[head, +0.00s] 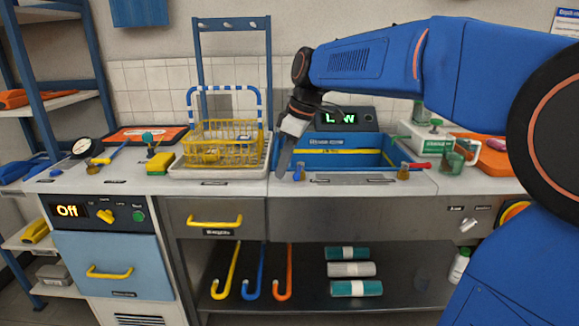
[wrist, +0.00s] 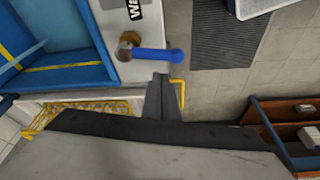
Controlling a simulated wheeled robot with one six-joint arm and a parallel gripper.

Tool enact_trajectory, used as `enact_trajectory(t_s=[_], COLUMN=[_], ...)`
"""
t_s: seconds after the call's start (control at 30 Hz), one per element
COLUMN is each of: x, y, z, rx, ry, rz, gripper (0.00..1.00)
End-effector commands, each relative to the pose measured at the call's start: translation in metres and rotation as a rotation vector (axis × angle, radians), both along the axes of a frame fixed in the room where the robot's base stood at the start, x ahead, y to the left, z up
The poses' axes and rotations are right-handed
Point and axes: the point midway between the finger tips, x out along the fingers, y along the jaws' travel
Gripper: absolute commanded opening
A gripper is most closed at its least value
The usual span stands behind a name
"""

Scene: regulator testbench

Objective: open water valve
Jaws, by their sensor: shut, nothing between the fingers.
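The water valve has a blue lever on a brass body. In the wrist view the blue lever (wrist: 158,56) points right from the brass body, beside a label that reads "Wa", the rest cut off. In the head view the blue valve (head: 299,172) stands at the front left corner of the blue basin. My gripper (head: 281,172) points down just left of the valve. In the wrist view the shut, empty fingertips (wrist: 160,78) are close to the lever's free end; I cannot tell whether they touch.
The blue basin (head: 345,167) lies behind, with a display reading "LOW" (head: 341,118). A red-handled valve (head: 413,166) is at its right corner. A yellow wire basket (head: 221,146) stands on a white tray to the left. A yellow drawer handle (head: 215,221) protrudes below the counter.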

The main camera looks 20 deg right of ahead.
Motion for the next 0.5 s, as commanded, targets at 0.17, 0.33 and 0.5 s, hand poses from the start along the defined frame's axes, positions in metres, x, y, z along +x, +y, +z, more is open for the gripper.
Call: enact_trajectory(t_s=[0.17, 0.33, 0.5], x=[0.005, 0.0, -0.004], y=[0.001, -0.008, -0.015], z=[0.021, 0.053, 0.077], rx=[0.0, 0.001, 0.001], ry=[-0.005, -0.004, -0.002], rz=[-0.003, -0.003, -0.003], gripper=[0.0, 0.0, 0.0])
